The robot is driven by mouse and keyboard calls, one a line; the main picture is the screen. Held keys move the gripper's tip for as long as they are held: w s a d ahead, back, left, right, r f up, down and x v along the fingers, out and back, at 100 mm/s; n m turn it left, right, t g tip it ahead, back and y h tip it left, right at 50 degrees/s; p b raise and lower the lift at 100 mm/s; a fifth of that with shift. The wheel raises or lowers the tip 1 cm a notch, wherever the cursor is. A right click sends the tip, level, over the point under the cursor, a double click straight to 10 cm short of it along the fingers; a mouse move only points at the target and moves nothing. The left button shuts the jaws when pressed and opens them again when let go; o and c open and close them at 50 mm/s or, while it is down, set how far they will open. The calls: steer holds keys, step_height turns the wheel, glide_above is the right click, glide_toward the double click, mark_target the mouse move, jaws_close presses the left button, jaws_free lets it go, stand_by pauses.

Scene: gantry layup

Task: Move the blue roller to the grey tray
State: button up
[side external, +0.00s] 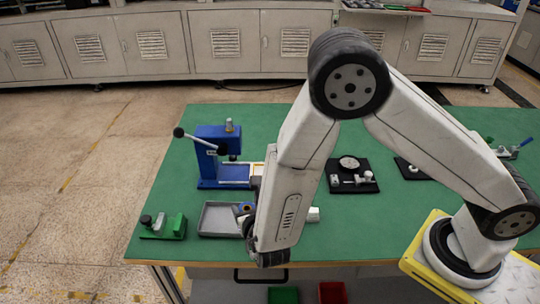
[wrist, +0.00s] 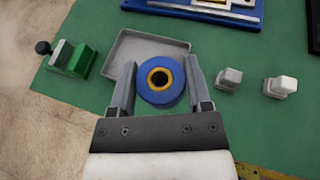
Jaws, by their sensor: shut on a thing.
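The blue roller (wrist: 160,92), a thick blue ring with an orange inner ring and a dark hole, sits between the two fingers of my gripper (wrist: 161,66) in the wrist view. My gripper is shut on it. The roller also shows in the side view (side external: 247,207), partly hidden by my arm. The shallow grey tray (wrist: 151,42) is behind the roller in the wrist view, and the roller covers part of it. In the side view the tray (side external: 217,218) lies left of my arm, the roller at its right side. I cannot tell the roller's height above it.
A green fixture (side external: 163,227) stands left of the tray, and a blue press with a black-knobbed lever (side external: 217,150) behind it. Two pale small blocks (wrist: 230,78) (wrist: 281,86) lie right of my gripper. A black mat with parts (side external: 352,176) is farther right on the green table.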

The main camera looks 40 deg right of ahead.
glide_above(226, 229)
steer(key=f, duration=0.6)
steer(key=shift+s+f, duration=0.25)
steer(key=shift+s, duration=0.05)
steer(key=shift+w+f, duration=0.1)
steer(key=shift+f, duration=0.05)
steer(key=shift+w+f, duration=0.15)
steer(key=shift+f, duration=1.55)
steer(key=o, duration=1.3)
